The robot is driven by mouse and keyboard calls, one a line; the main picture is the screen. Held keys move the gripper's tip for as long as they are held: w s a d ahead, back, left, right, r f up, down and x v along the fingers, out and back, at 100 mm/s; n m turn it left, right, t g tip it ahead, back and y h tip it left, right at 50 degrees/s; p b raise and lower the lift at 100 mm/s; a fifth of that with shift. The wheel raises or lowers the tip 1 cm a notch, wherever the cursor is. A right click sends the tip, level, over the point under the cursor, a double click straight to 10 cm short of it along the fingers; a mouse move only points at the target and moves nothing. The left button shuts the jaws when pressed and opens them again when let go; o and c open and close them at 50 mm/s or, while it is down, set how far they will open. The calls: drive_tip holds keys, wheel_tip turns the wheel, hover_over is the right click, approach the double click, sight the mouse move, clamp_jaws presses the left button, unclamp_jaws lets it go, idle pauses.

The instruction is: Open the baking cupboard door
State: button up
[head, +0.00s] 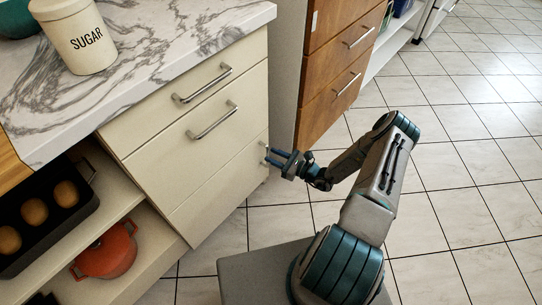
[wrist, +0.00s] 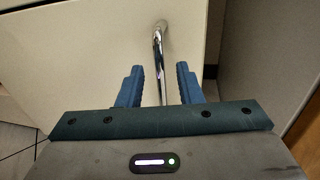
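The cream cupboard door (wrist: 80,50) fills much of the wrist view and appears closed. Its upright chrome bar handle (wrist: 158,50) is near the door's right edge. In the head view the cream lower front (head: 215,185) sits below two drawers, and part of the handle shows at its right edge, by my gripper (head: 272,156). My gripper is open, with its blue fingers on either side of the handle in the wrist view (wrist: 160,72). There are gaps between each finger and the bar. The lower end of the handle is hidden behind my gripper body.
Two drawer bar handles (head: 212,119) stick out above the door. Open shelves at left hold a dark tray (head: 75,220) of buns and a red pot (head: 107,250). A sugar canister (head: 77,40) stands on the marble counter (head: 150,50). Tiled floor (head: 440,190) at right is clear.

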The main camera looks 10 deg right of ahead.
drive_tip(key=shift+x, duration=0.85)
clamp_jaws()
drive_tip(key=shift+s, duration=0.1)
